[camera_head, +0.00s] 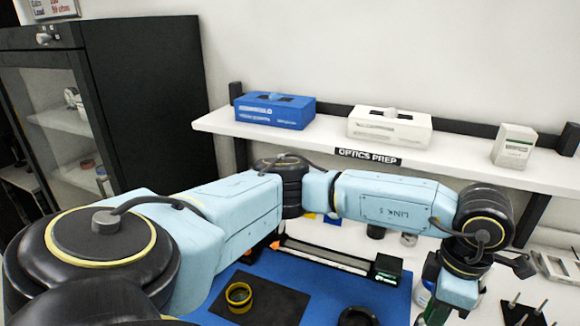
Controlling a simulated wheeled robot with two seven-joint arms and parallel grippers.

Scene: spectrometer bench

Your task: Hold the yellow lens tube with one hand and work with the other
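The yellow lens tube (239,305) stands as a short open ring on a black mat (270,302), on the blue work surface. My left arm crosses the view from the left, above and behind the tube. Its wrist is at the lower right, well apart from the tube. My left gripper (438,308) shows only in part below the wrist, at the bottom edge. Its fingers are cut off or hidden, so I cannot tell whether it is open. My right gripper is not in view. Nothing touches the tube.
A dark ring (358,317) lies right of the mat. A long rail with a black block (388,268) lies behind. A rack with metal pegs (522,314) is at the lower right. A shelf (460,163) with a blue box (272,112) and white boxes spans the back.

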